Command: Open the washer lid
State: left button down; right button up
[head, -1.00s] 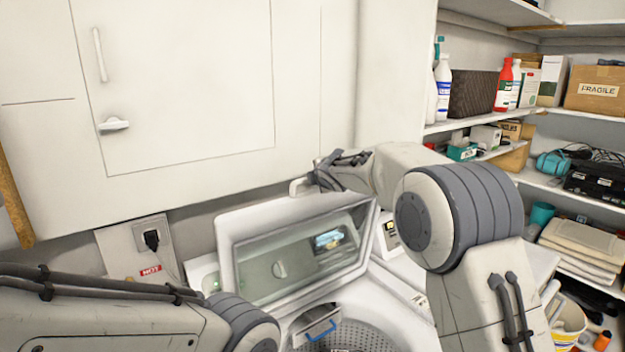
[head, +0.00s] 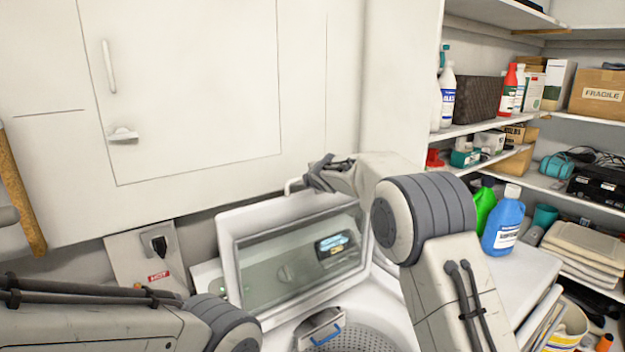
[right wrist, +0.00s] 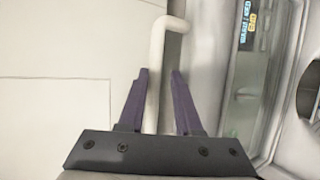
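The washer lid (head: 228,262), a white frame with a glass panel, stands raised, close to upright, above the open tub (head: 360,340). Its white bar handle (head: 291,187) is at the top edge. In the right wrist view the handle (right wrist: 155,75) runs between the two dark purple fingers of my right gripper (right wrist: 160,98). The fingers are apart, with a visible gap beside the bar on the right. In the head view my right wrist is at the lid's top edge. My left arm shows at lower left; its gripper is out of view.
The white cabinet (head: 200,90) is on the wall behind the lid. Blue (head: 504,228) and green (head: 484,207) bottles stand right of my right arm. Shelves with bottles and boxes (head: 600,92) fill the right side.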

jog(key=shift+s, duration=0.1)
jog(key=b+v, duration=0.4)
jog(key=v, duration=0.6)
jog(key=shift+s+r, duration=0.1)
jog(key=shift+s, duration=0.05)
jog(key=s+a+f+m+g+b, duration=0.1)
jog(key=s+f+m+g+b, duration=0.15)
jog(key=s+f, duration=0.7)
jog(key=s+a+f+m+g+b, duration=0.2)
jog(key=s+f+m+g, duration=0.3)
jog(key=s, duration=0.7)
jog(key=s+a+f+m+g+b, duration=0.1)
jog(key=s+f+m+g+b, duration=0.15)
jog(key=s+f, duration=0.75)
jog(key=s+d+f+m+g+b, duration=0.1)
jog(key=s+f+m, duration=0.1)
jog(key=s, duration=0.6)
jog(key=s+d+f+m+g+b, duration=0.1)
jog(key=s+f, duration=0.3)
jog(key=s, duration=0.5)
jog(key=shift+d+f+m+g, duration=0.25)
jog(key=shift+f+m+g, duration=0.05)
jog(key=shift+m+g, duration=0.3)
jog(key=shift+w, duration=0.1)
